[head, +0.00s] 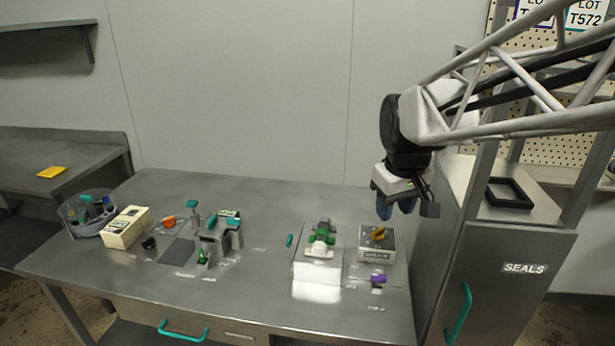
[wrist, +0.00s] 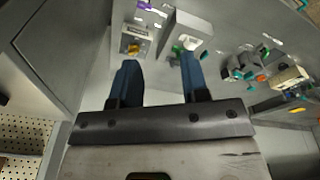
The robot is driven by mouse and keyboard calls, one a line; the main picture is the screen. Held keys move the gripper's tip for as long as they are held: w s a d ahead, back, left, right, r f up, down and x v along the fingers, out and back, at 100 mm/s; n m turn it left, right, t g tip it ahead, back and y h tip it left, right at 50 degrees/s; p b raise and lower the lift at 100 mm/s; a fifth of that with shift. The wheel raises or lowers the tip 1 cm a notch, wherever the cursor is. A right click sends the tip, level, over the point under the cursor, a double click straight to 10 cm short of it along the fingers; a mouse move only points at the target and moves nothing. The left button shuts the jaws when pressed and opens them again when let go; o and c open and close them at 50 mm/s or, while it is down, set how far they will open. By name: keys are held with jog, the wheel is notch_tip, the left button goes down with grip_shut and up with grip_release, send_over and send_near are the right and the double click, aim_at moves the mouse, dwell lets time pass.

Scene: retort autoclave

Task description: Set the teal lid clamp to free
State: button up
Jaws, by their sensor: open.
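Several small teal parts stand on the steel bench, and I cannot tell for sure which is the lid clamp. A teal-topped grey fixture (head: 234,224) stands left of the bench's middle. A teal-capped post (head: 192,204) rises just left of it, and a small teal piece (head: 289,240) lies to its right. Teal parts (wrist: 238,73) also show small at the right of the wrist view. My gripper (head: 395,207) hangs above the bench's right end, apart from all of these. Its blue fingers (wrist: 160,65) are open and empty.
A purple part (head: 378,279) is in front. A cream box (head: 126,228) and a tool bin (head: 88,212) stand left. The SEALS cabinet (head: 500,265) is right.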

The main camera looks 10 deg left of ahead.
jog(key=w+a+f+n, duration=0.2)
jog(key=w+a+n, duration=0.1)
jog(key=w+a, duration=0.75)
jog(key=n+g, duration=0.2)
jog(key=n, duration=0.7)
send_over(233, 218)
jog(key=f, duration=1.6)
jog(key=shift+d, duration=0.3)
jog(key=shift+a+f, duration=0.15)
jog(key=shift+a, duration=0.1)
jog(key=shift+f, duration=3.9)
jog(key=shift+c, duration=0.3)
grip_shut()
